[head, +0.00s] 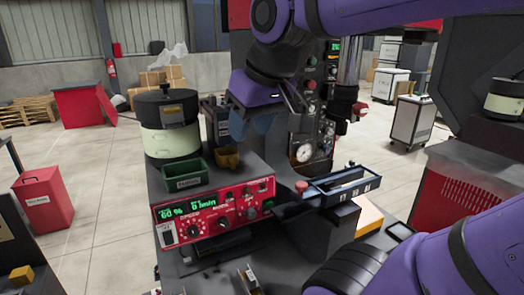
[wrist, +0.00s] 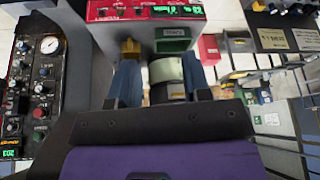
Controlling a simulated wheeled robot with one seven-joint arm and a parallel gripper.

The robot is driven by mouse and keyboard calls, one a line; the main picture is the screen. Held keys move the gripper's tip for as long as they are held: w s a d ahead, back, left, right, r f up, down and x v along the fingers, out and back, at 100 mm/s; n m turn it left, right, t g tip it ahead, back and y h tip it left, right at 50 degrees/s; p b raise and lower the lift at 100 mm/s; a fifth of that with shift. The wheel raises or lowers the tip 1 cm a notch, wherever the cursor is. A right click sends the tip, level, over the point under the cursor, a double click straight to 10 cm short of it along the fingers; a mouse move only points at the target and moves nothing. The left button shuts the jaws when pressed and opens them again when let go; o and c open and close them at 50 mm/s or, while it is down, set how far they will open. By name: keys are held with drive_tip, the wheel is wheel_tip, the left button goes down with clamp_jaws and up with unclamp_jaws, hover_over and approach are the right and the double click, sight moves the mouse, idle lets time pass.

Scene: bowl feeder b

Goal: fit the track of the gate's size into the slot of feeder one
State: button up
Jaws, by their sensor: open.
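My gripper (head: 253,128) hangs above the bench with its blue fingers apart and nothing between them. In the wrist view the fingers of my gripper (wrist: 158,65) also stand apart and empty. A round feeder (head: 168,142) with a black lid and a cream body stands at the back left of the bench; whether it is feeder one I cannot tell. A rack (head: 345,187) with several numbered places lies to the right of my gripper. The tracks, the gate and the slot cannot be made out clearly.
A red control box (head: 215,213) with a lit display stands at the bench front. A green bin (head: 186,178) and a small yellow piece (head: 228,158) are on top. A dark panel with a gauge (head: 303,152) rises behind. A red button (head: 301,186) sits beside the rack.

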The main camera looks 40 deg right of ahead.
drive_tip(key=s+f, duration=0.3)
drive_tip(key=shift+s+a+f, duration=0.3)
drive_tip(key=shift+a+f, duration=0.05)
idle(1.0)
